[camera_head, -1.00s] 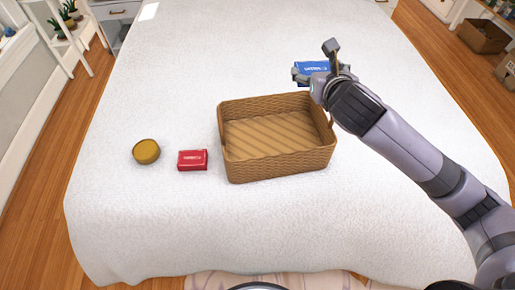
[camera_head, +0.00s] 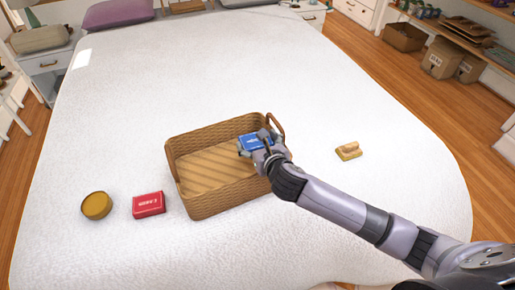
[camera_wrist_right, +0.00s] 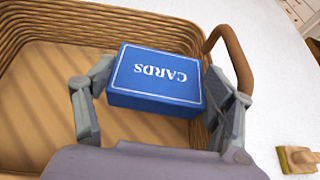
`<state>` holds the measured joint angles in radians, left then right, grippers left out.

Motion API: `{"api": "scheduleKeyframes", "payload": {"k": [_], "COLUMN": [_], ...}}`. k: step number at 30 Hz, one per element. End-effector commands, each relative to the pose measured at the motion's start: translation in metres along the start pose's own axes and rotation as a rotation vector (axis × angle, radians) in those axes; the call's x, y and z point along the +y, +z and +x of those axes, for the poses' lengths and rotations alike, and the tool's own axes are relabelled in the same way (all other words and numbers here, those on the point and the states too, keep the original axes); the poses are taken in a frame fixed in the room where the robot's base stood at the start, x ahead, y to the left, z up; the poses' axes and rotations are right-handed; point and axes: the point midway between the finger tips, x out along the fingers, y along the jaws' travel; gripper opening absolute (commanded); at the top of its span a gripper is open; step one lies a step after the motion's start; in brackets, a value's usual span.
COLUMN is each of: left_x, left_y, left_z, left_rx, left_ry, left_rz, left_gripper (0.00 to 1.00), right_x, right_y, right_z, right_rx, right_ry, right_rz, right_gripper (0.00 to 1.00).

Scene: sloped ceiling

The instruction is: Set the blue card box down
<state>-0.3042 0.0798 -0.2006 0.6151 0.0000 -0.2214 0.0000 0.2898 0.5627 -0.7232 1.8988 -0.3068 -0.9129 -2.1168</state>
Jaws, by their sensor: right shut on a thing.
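The blue card box (camera_head: 252,142) is held by my right gripper (camera_head: 260,143) over the right part of the wicker basket (camera_head: 213,206). In the right wrist view the blue card box (camera_wrist_right: 157,78) lies between the two fingers of my right gripper (camera_wrist_right: 155,90), with its "CARDS" face toward the camera. The basket's inner wall (camera_wrist_right: 50,28) and striped floor show below and around it. The basket's right handle (camera_wrist_right: 232,60) is close beside the right finger. I cannot tell the exact height of the box above the basket floor. My left gripper is not in view.
A red card box (camera_head: 148,205) and a round yellow tin (camera_head: 96,205) lie on the white bed (camera_head: 330,100) left of the basket. A wood-and-yellow brush-like item (camera_head: 348,151) lies to the right. The bed behind the basket is clear.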

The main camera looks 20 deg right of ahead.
Motion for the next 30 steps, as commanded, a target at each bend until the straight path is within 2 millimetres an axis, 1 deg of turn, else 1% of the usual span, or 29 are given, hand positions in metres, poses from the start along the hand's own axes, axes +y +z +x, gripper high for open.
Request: {"api": "scheduleKeyframes", "payload": {"k": [1,4,12,26,27,30], "left_x": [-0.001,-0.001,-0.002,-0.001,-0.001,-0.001], "left_y": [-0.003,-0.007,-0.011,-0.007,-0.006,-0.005], "left_z": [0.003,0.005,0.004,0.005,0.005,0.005], "left_rx": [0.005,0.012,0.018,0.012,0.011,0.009], "left_ry": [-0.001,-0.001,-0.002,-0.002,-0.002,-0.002], "left_rz": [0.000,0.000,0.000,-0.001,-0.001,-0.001], "left_gripper": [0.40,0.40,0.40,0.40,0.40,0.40], "right_x": [0.000,0.000,0.000,0.000,0.000,0.000], "right_y": [-0.010,-0.019,-0.019,-0.032,-0.033,-0.034], "right_z": [0.004,0.008,0.008,0.013,0.013,0.013], "right_rx": [0.001,0.000,-0.002,0.001,0.004,0.007], "right_ry": [-0.001,0.000,0.000,0.000,-0.001,-0.001], "right_rz": [0.001,0.001,0.000,0.000,-0.001,-0.001], "right_gripper": [0.43,0.43,0.43,0.43,0.77,0.84]}}
